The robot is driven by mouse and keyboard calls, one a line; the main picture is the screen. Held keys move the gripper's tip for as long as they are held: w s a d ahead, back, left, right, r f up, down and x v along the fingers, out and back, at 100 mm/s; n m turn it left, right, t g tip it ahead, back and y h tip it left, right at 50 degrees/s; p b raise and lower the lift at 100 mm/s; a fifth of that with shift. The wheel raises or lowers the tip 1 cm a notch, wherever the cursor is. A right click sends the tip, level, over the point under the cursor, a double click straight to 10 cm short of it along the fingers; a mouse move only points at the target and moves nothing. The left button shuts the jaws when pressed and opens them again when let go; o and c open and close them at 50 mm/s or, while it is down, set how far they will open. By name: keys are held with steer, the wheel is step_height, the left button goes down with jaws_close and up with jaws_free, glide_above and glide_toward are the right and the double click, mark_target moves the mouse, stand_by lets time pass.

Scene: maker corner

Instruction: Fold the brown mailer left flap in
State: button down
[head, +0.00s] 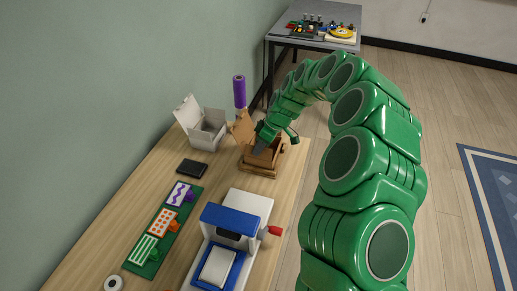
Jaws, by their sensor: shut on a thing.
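The brown mailer (258,172) is an open cardboard box on the wooden table, near its right edge. A brown panel (242,131) of it stands up at the back left. My gripper (261,151) reaches down at the box from the back right, with a dark finger at its opening. It is shut on part of the mailer. The arm and gripper cover much of the box, so I cannot tell exactly which flap is between the fingers.
An open white box (208,131) stands left of the mailer, with a purple roll (239,91) behind. A black flat case (192,168), a green board (165,224) with patterned pieces and a blue-white machine (235,226) lie nearer. Bare table (225,178) separates them.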

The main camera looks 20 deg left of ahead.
steer(key=shift+w+f+m+g, duration=0.2)
steer(key=shift+w+g, duration=0.2)
steer(key=shift+g, duration=0.45)
steer(key=shift+w+f+m+g, duration=0.2)
steer(key=shift+w+g, duration=0.2)
steer(key=shift+g, duration=0.45)
steer(key=shift+w+f+g, duration=0.15)
steer(key=shift+w+g, duration=0.15)
steer(key=shift+g, duration=0.8)
steer(key=shift+f+m, duration=0.1)
steer(key=shift+m, duration=0.2)
steer(key=c, duration=1.4)
jaws_free()
steer(key=shift+o, duration=0.2)
steer(key=s+d+r, duration=0.7)
steer(key=s+r, duration=0.5)
steer(key=r, duration=0.1)
